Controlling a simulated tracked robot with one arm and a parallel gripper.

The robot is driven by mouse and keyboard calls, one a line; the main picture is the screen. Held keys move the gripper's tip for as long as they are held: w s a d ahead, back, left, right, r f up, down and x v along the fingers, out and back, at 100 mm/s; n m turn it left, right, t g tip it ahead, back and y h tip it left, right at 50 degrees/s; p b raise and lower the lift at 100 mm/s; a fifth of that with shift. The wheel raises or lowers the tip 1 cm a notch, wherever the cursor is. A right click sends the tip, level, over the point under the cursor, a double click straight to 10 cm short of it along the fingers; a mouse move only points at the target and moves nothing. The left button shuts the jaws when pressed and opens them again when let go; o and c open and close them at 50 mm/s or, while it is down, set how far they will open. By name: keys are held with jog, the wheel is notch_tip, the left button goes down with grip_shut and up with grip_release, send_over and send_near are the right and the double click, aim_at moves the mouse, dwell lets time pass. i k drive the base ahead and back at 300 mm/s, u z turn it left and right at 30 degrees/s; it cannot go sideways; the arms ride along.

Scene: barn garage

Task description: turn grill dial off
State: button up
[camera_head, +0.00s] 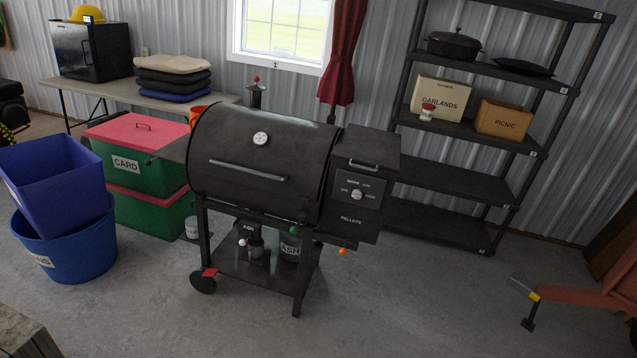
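The dark pellet grill (262,160) stands in the middle of the view, with its barrel lid closed. On its right side is the pellet hopper, marked PELLETS, with a dark control panel (345,183) on its front. The grill dial (357,194) is a small pale round knob on that panel, with small white labels around it. The labels and the dial's exact setting are too small to read. My gripper is not in view, and nothing touches the dial.
Concrete floor (400,300) is open in front and to the right of the grill. Blue bins (65,250) and green-red boxes (135,165) stand at left. A black shelf (450,180) stands behind at right. An orange-red object with a black leg (590,300) juts in at lower right.

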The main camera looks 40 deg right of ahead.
aim_at(357, 194)
jog(key=z, duration=0.35)
jog(key=i, duration=1.6)
jog(key=z, duration=0.6)
jog(key=i, duration=0.35)
jog(key=z, duration=0.2)
